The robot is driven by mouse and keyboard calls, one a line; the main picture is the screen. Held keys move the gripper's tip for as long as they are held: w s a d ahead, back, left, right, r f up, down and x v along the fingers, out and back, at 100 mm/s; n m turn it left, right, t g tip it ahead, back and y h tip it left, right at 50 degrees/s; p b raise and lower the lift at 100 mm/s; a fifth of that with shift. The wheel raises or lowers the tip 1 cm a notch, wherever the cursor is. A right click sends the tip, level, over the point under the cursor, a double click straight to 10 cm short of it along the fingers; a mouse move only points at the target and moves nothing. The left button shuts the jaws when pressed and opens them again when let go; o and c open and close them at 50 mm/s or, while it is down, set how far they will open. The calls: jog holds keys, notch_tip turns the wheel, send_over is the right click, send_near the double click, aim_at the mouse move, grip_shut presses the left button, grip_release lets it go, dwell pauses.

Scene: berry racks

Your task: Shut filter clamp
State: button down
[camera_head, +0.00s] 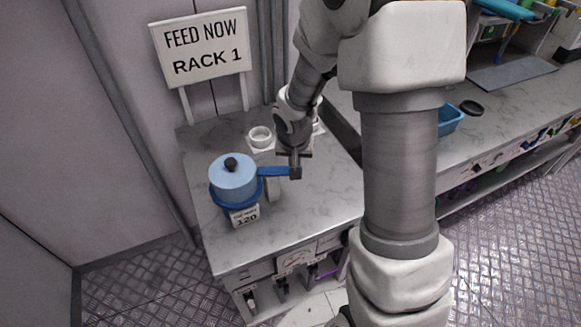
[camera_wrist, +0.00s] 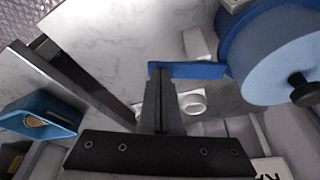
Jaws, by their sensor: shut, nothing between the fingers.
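The filter (camera_head: 233,172) is a light-blue round housing with a black knob on top, standing on the counter. A darker blue clamp ring runs around its lower part, with a straight blue lever (camera_head: 272,170) sticking out to the right. In the wrist view the housing (camera_wrist: 280,70) is at the upper right and the lever (camera_wrist: 195,70) points left from it. My gripper (camera_head: 295,172) is shut and empty, its fingertips at the lever's free end. In the wrist view the fingertips (camera_wrist: 159,72) overlap that end; I cannot tell whether they touch it.
A "120" label (camera_head: 245,216) is in front of the filter. White round cups (camera_head: 261,137) stand behind the lever. A "FEED NOW RACK 1" sign (camera_head: 202,48) stands at the back. A blue bin (camera_head: 450,119) is to the right. The counter's front (camera_head: 262,237) is clear.

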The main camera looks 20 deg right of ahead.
jog(key=shift+w+d+n, duration=0.3)
jog(key=shift+w+n, duration=0.1)
jog(key=shift+w, duration=0.25)
jog(key=shift+w+d+n, duration=0.3)
jog(key=shift+w+n, duration=0.1)
jog(key=shift+w, duration=0.2)
